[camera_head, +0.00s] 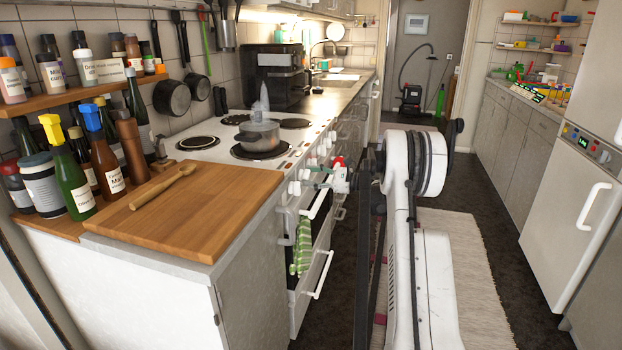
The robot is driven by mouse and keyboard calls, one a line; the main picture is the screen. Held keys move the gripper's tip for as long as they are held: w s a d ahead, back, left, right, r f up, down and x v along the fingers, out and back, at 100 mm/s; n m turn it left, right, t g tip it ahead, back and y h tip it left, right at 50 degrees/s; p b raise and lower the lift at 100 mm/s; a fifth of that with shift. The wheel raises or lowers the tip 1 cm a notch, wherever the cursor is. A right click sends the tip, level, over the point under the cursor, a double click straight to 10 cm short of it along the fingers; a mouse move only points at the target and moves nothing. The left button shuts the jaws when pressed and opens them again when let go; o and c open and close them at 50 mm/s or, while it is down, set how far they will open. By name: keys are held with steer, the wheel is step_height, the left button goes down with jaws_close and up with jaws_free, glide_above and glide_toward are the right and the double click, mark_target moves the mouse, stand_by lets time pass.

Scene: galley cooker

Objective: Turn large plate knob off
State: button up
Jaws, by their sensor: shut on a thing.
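The white cooker (210,155) has a row of white knobs along the top of its front, seen at a steep angle. The nearest knob (294,188) shows clear of my gripper. My gripper (312,179) is at the cooker front, shut on a knob in this row. The fingers and arm partly hide that knob, so its marking and turn angle cannot be read.
A wooden board (190,205) with a wooden spoon covers the near counter. Bottles crowd its left side. A green striped towel (301,247) hangs on the oven front below my gripper. A white fridge (575,200) stands right; the rug (470,270) lies between.

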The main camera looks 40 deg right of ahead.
steer(key=n, duration=0.6)
steer(key=n+b, duration=0.1)
steer(key=n, duration=0.5)
steer(key=shift+n, duration=0.4)
stand_by(0.3)
steer(key=o, duration=1.2)
steer(key=shift+c, duration=0.2)
steer(key=v, duration=1.2)
steer(key=shift+s+a, duration=0.1)
